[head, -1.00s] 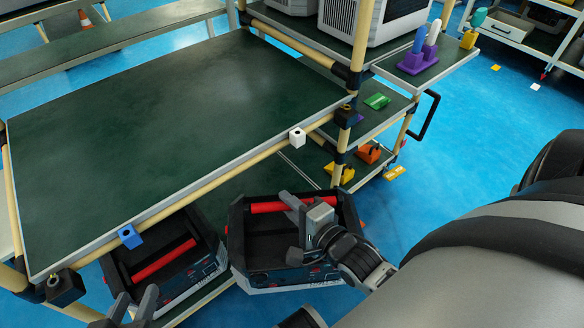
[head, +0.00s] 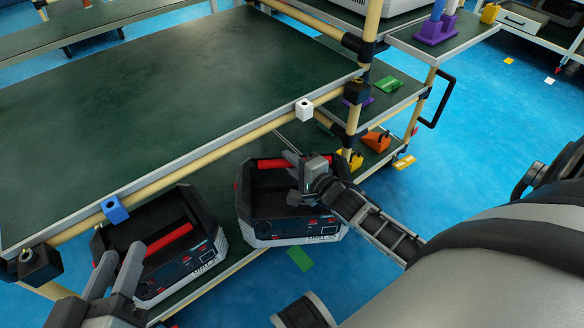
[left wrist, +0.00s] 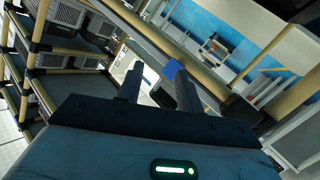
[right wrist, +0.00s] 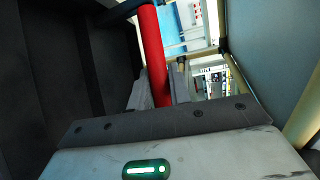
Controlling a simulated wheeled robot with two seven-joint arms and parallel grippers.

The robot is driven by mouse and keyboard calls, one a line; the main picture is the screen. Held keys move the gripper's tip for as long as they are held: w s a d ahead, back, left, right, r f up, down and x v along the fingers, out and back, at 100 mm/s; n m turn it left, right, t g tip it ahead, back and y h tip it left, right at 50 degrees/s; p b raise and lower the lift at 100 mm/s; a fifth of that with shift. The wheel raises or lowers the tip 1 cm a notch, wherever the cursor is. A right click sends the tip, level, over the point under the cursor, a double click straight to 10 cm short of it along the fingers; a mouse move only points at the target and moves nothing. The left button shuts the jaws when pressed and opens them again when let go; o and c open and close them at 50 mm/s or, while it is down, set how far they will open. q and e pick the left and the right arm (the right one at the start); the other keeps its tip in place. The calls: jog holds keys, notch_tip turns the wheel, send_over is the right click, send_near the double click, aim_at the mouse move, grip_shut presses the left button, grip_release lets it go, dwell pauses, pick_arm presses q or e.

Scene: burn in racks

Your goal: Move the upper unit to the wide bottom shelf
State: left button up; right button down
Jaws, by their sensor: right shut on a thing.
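A black unit with a red handle and pale lower edge (head: 290,231) is in the middle of the head view. My right gripper (head: 298,170) is shut on its red handle (head: 270,163); the handle also shows between the fingers in the right wrist view (right wrist: 151,55). This unit overlaps the front edge of the low green shelf (head: 215,270); I cannot tell whether it touches it. A second similar unit (head: 165,262) sits on that shelf to the left. My left gripper (head: 118,265) is open and empty in front of the second unit.
The wide green worktop (head: 170,100) lies above the low shelf, with a blue clip (head: 115,209) and a white clip (head: 304,110) on its front rail. A rack post (head: 354,115) stands right of the held unit. A green piece (head: 300,258) lies on the open blue floor.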

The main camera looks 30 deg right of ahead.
aim_at(291, 179)
jog(key=shift+w+d+b, duration=0.15)
jog(key=shift+w+b, duration=0.2)
jog(key=shift+w, duration=0.2)
notch_tip(291, 179, down, 3)
jog(key=shift+w+d+b, duration=0.1)
jog(key=shift+b, duration=0.75)
jog(key=shift+f, duration=0.15)
jog(key=c, duration=1.6)
grip_release()
jog(key=shift+s+f, duration=0.25)
jog(key=shift+f, duration=0.35)
pick_arm(q)
jog(key=shift+d+r+n+t+h, duration=0.25)
jog(key=shift+r+n+t+h, duration=0.15)
jog(key=shift+r+h, duration=0.15)
pick_arm(e)
jog(key=o, duration=0.3)
jog(key=shift+r, duration=0.1)
